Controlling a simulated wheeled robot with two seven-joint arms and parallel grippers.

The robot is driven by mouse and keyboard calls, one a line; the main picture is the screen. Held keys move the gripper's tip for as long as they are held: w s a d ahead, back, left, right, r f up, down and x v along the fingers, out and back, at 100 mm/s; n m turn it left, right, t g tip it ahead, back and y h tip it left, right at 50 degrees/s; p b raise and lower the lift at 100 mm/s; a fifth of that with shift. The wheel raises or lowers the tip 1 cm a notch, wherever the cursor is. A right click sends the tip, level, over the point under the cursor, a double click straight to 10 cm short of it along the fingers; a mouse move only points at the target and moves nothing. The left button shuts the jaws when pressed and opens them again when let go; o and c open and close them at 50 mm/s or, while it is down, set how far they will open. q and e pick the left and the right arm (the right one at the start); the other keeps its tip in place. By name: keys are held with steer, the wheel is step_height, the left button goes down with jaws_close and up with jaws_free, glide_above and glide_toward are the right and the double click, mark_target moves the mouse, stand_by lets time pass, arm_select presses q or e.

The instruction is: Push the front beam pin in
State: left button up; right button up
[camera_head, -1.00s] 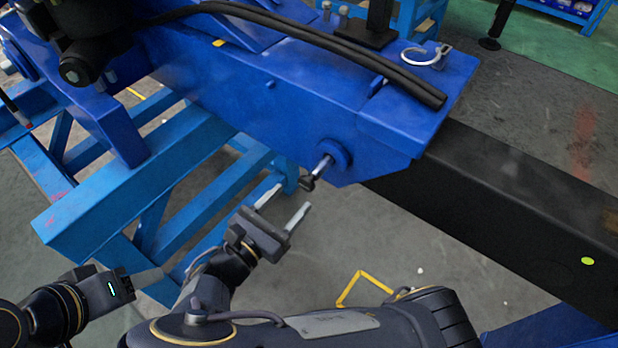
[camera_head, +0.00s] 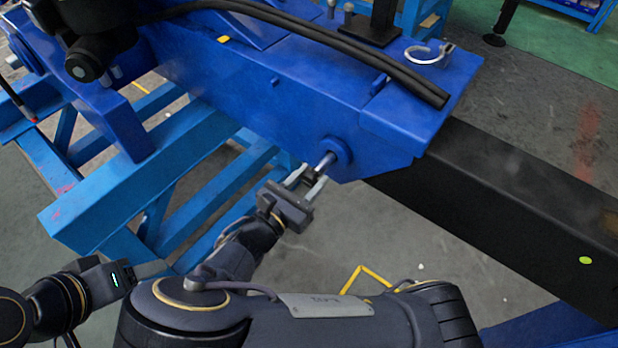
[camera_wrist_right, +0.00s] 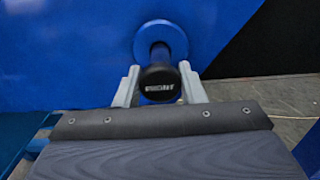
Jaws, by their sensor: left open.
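The front beam pin (camera_head: 326,162) sticks out of a round blue collar (camera_head: 335,151) on the side of the blue beam (camera_head: 260,100). Its black end knob shows in the right wrist view (camera_wrist_right: 160,83), with the collar behind it. My right gripper (camera_head: 307,178) has one finger on each side of the pin's outer end. In the right wrist view both fingers (camera_wrist_right: 160,88) lie close against the knob, seemingly shut on it. My left gripper (camera_head: 150,270) is at the lower left, away from the pin, open and empty; its fingers are partly hidden.
A light-blue stand (camera_head: 120,205) stands below the beam, left of my right gripper. A black inner beam (camera_head: 510,190) extends to the right. Black hoses (camera_head: 330,55) run along the beam top. Grey floor below the pin is open.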

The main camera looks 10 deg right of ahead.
mark_target(317, 172)
jaws_close()
steer(key=x, duration=0.4)
steer(key=shift+w+d, duration=0.3)
steer(key=shift+r, duration=0.1)
steer(key=o, duration=0.7)
jaws_free()
steer(key=shift+w+d, duration=0.1)
steer(key=shift+o, duration=0.2)
steer(key=b+v, duration=0.1)
steer(key=v, duration=0.7)
